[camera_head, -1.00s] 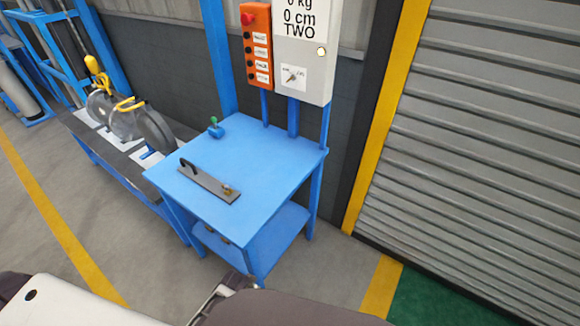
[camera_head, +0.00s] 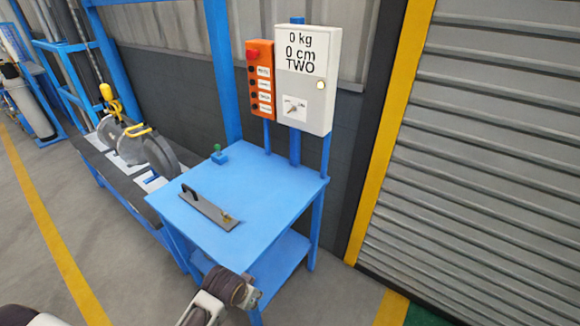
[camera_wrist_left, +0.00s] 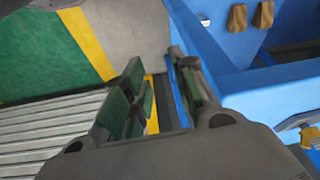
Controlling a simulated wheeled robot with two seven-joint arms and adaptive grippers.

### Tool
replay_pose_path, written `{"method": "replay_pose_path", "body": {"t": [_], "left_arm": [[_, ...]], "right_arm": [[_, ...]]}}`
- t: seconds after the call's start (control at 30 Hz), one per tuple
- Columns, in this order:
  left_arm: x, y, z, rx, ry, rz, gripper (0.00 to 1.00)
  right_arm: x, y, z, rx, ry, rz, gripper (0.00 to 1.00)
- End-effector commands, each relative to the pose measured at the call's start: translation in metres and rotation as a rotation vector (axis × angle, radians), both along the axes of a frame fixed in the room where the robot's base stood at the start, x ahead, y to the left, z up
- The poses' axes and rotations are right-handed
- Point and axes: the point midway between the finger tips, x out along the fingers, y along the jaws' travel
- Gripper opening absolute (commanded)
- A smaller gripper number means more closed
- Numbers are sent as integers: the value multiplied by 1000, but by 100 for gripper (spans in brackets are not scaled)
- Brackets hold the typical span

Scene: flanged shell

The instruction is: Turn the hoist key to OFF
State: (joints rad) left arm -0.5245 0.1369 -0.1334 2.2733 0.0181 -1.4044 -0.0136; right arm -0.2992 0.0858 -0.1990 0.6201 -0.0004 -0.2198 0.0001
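The hoist key (camera_head: 293,109) is a small switch on a white label on the front of the light grey control box (camera_head: 313,78). The label's words and the key's setting are too small to read. The box display (camera_head: 300,50) reads 0 kg, 0 cm, TWO. My left arm shows at the bottom of the head view, in front of the blue table and well below the box; its fingers cannot be made out there. In the left wrist view my left gripper (camera_wrist_left: 160,88) has its green-padded fingers apart with nothing between them. My right gripper is not in view.
An orange button panel (camera_head: 260,80) hangs left of the box. The blue table (camera_head: 265,185) below holds a grey plate with a handle (camera_head: 208,208) and a small green-knobbed part (camera_head: 219,154). A roller shutter (camera_head: 480,150) stands right. Tan items (camera_wrist_left: 237,18) show in the wrist view.

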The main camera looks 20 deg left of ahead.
Motion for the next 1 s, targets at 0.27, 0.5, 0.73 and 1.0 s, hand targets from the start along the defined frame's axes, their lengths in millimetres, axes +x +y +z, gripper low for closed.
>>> {"method": "replay_pose_path", "body": {"t": [0.27,0.5,0.73,1.0], "left_arm": [[34,-4,33,1,-111,-78,27],[67,-8,47,5,-205,-144,27],[113,-12,67,15,-335,-235,27],[180,-12,107,44,-536,-361,27]], "right_arm": [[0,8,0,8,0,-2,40],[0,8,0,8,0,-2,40],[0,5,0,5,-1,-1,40],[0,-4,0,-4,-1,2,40]]}}
